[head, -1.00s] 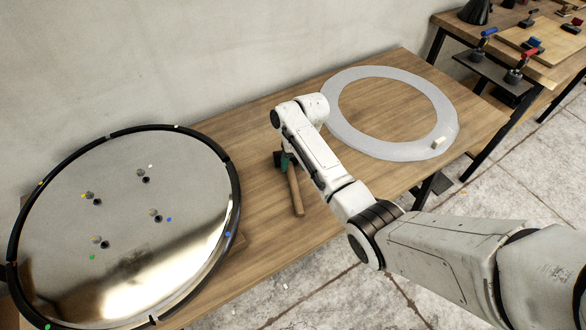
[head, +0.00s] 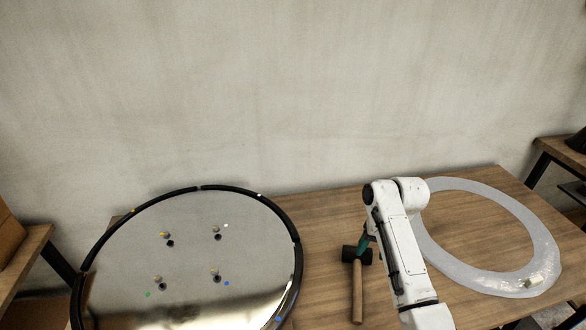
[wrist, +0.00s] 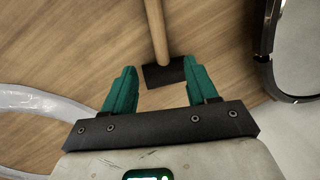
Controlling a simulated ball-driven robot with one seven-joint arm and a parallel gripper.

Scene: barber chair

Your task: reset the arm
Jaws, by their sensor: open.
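My arm (head: 400,250) reaches over the wooden table in the head view. My gripper (wrist: 158,75) shows in the wrist view with its two green fingers spread apart and nothing held between them. A mallet with a dark head (wrist: 163,74) and a wooden handle (wrist: 156,25) lies on the table beyond the fingertips. In the head view the mallet handle (head: 357,295) shows just left of my arm. The gripper is mostly hidden behind the arm there, with only a bit of green by the mallet head.
A large round metal disc (head: 195,260) with a black rim lies on the left of the table. A pale flat ring (head: 540,240) with a small light block on it lies on the right. A plain wall (head: 290,90) stands behind. A shelf (head: 20,248) is at far left.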

